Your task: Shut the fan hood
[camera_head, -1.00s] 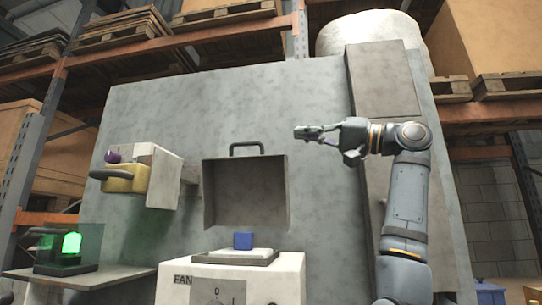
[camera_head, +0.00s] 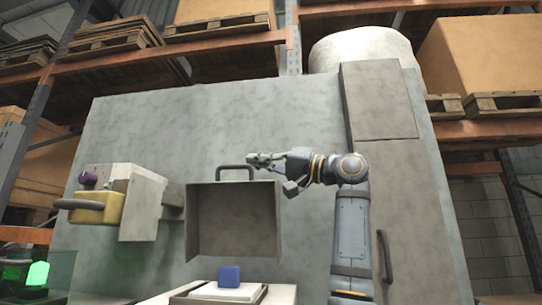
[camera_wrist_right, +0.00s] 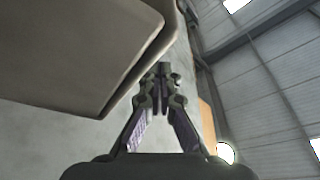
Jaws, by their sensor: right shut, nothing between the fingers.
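The fan hood (camera_head: 233,225) is a grey, box-like cover, raised with its hollow inside facing me. A dark bar handle (camera_head: 235,168) stands on its top edge. My right gripper (camera_head: 254,160) is shut and empty, its tips by the right end of the handle; I cannot tell whether they touch. In the right wrist view the shut fingers (camera_wrist_right: 161,72) point ahead beside a large grey panel that looks like the hood (camera_wrist_right: 75,45). My left gripper is not in view.
A blue cube (camera_head: 229,275) sits on a pale pad below the hood. A yellow box (camera_head: 98,208) with a handle juts out at the left. A green-lit item (camera_head: 37,275) stands at lower left. A tall grey cabinet panel (camera_head: 380,100) is at right.

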